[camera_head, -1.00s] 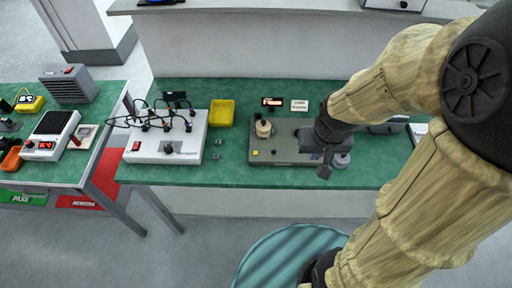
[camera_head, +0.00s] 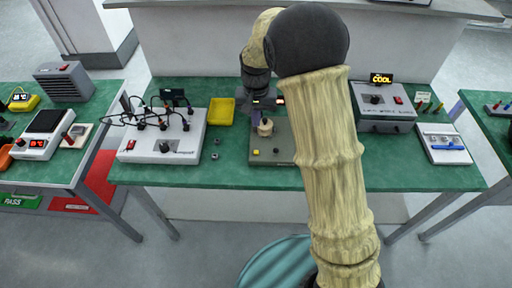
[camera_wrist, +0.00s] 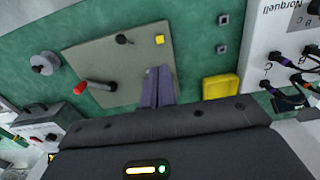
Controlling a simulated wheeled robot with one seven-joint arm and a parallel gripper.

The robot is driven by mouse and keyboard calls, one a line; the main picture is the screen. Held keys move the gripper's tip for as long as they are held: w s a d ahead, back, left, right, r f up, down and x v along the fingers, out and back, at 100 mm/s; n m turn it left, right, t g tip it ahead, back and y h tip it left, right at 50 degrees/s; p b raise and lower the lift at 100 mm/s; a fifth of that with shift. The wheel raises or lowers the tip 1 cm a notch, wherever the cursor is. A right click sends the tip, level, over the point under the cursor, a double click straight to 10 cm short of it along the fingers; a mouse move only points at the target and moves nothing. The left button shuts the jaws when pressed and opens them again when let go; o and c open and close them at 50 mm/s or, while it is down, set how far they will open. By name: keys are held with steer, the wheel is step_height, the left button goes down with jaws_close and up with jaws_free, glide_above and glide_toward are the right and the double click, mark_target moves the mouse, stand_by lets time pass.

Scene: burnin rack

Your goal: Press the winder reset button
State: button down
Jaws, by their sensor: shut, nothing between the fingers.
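The winder is a flat grey-green base plate (camera_head: 284,127) on the green bench, partly hidden behind my arm. It also shows in the wrist view (camera_wrist: 100,55). A small yellow square button (camera_head: 256,152) sits at its front left corner. The button shows uncovered in the wrist view (camera_wrist: 160,39). A dark knob (camera_wrist: 123,39) is beside it, and a red-handled crank (camera_wrist: 97,86) is farther along. My gripper (camera_wrist: 157,72) is shut and empty, its purple fingers over the plate and apart from the button. In the head view my gripper (camera_head: 264,117) is at the winder's back left.
A yellow tray (camera_head: 221,112) and a white wired box (camera_head: 165,137) stand left of the winder. A grey round spool (camera_wrist: 45,63) lies off the plate.

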mark_target(256, 152)
step_height(256, 152, down, 14)
steer(key=shift+p, duration=1)
